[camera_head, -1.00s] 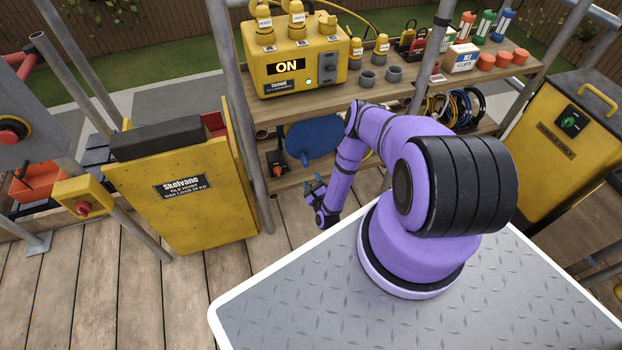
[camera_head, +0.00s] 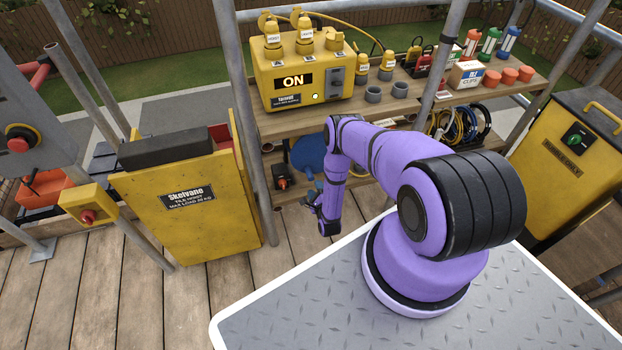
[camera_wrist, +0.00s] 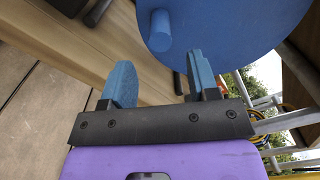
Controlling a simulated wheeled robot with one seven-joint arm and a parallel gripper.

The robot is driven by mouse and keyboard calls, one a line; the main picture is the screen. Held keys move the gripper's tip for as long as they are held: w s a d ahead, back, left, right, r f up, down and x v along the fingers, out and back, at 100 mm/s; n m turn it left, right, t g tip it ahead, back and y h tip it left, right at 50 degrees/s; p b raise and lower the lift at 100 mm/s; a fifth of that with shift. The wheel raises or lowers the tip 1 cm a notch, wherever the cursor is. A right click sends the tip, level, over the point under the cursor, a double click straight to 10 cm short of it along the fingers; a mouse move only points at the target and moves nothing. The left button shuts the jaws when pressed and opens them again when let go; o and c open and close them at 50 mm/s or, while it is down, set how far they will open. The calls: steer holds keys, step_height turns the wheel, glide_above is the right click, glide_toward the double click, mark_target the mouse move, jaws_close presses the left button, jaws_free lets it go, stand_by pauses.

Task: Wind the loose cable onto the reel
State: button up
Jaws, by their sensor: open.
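The blue reel (camera_head: 307,153) stands under the shelf in the head view, partly hidden by my arm. In the wrist view the reel's disc (camera_wrist: 235,25) fills the upper right, with a short blue crank knob (camera_wrist: 161,31) sticking out of its face. My gripper (camera_wrist: 161,82) is open and empty. Its two blue fingers point toward the knob, which is ahead of them and apart from them. In the head view my gripper (camera_head: 314,203) hangs low in front of the shelf unit. I cannot make out the loose cable of the reel in either view.
A yellow power box (camera_head: 305,75) reading ON stands on the shelf above. Coiled cables (camera_head: 462,125) lie on the lower shelf to the right. A yellow tile hoist (camera_head: 190,205) stands to the left, and a scaffold pole (camera_head: 241,120) rises between. Bare deck boards lie below.

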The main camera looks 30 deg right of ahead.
mark_target(311, 178)
steer(key=x, duration=0.6)
steer(key=shift+w+d, duration=0.1)
steer(key=shift+w, duration=0.25)
steer(key=shift+c, duration=0.5)
jaws_close()
